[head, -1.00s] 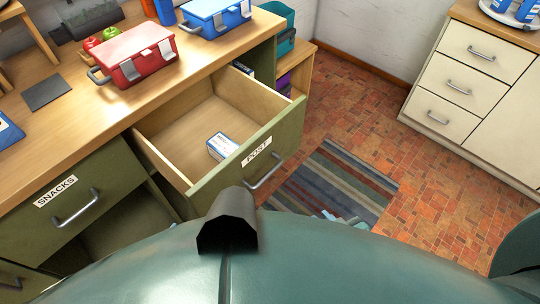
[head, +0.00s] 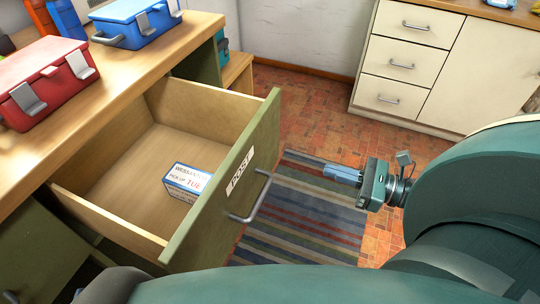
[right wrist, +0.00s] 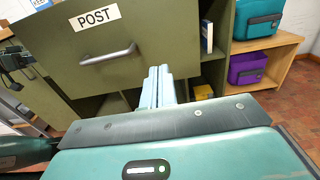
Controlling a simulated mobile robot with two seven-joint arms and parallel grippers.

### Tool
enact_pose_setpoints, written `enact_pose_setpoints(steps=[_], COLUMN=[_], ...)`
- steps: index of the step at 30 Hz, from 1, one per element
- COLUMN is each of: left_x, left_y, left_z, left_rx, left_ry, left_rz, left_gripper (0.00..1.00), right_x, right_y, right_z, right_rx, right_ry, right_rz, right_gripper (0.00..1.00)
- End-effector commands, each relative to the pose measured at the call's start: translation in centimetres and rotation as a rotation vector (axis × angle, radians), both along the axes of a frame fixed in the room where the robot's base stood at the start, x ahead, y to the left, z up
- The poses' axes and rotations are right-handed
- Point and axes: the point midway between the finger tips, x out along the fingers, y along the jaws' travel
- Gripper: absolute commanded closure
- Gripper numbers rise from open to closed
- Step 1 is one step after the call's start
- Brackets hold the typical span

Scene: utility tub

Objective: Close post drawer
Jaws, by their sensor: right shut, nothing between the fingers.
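The green drawer labelled POST (head: 262,150) is pulled well out of the wooden-topped desk. Its grey bar handle (head: 248,203) is on the front panel. A small white and blue box (head: 186,181) lies inside the drawer near the front. My right gripper (head: 328,172) is to the right of the drawer front, apart from it, above the striped rug. In the right wrist view its pale blue fingers (right wrist: 157,88) are together and empty, with the POST front (right wrist: 70,60) and its handle (right wrist: 108,55) ahead and to the left.
A red lunch box (head: 45,85) and a blue one (head: 135,22) stand on the desktop (head: 100,110). The striped rug (head: 310,215) covers the floor before the desk. A cream cabinet (head: 400,65) stands at the back right. Floor between is clear.

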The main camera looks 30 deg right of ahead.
Motion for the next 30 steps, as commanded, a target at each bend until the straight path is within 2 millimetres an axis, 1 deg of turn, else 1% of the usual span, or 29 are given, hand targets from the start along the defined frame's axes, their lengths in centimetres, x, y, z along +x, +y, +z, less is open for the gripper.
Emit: enact_pose_setpoints(steps=[5,12,18,24,30], left_x=[0.0,0.0,0.0,0.0,0.0], left_y=[0.0,0.0,0.0,0.0,0.0], left_z=[0.0,-0.1,0.0,0.0,0.1], left_rx=[0.001,0.002,0.002,0.001,0.0], left_ry=[0.001,0.001,0.001,0.0,-0.001], left_rz=[0.0,-0.002,-0.002,-0.001,0.0], left_gripper=[0.22,0.22,0.22,0.22,0.22], right_x=[1.9,6.1,9.0,10.5,10.8], right_y=[1.6,4.8,7.0,8.2,8.5], right_z=[0.2,0.2,0.2,0.1,0.1], right_rx=[-0.001,0.002,0.003,0.003,0.003], right_ry=[-0.004,-0.004,-0.002,0.0,0.002], right_rz=[0.004,0.002,0.0,-0.002,-0.002], right_gripper=[1.0,1.0,1.0,1.0,1.0])
